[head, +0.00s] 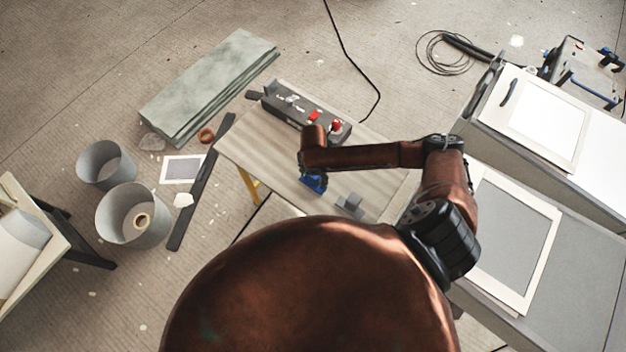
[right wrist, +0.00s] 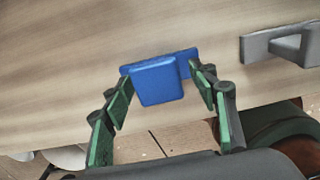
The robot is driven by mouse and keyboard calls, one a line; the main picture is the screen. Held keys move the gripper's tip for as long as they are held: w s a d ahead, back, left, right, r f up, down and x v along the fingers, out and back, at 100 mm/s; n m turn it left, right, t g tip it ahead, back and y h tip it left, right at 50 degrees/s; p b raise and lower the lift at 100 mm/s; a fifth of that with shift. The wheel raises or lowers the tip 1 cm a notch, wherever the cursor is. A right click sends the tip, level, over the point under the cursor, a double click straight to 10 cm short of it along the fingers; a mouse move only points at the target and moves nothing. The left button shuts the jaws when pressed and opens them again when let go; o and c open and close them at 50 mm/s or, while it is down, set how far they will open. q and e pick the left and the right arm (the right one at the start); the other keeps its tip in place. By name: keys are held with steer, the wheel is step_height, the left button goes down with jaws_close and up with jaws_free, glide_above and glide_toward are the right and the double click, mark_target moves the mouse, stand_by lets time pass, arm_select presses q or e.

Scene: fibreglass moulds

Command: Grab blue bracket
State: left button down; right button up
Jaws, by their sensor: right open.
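The blue bracket (right wrist: 158,82) lies on the wooden bench top near its front edge. In the head view the blue bracket (head: 314,183) shows only in part, just below my right gripper (head: 312,176), whose fingers are mostly hidden by the wrist. In the right wrist view my right gripper (right wrist: 165,105) is open, with one green-padded finger on each side of the bracket. The fingertips are close to its sides; I cannot tell whether they touch. My left gripper is not in view.
A grey bracket (right wrist: 285,46) lies to the right of the blue one, also in the head view (head: 350,204). A dark control box (head: 300,108) with red parts sits along the back of the bench (head: 255,140). Grey buckets (head: 135,215) stand on the floor at left.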

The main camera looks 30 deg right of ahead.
steer(key=c, duration=1.4)
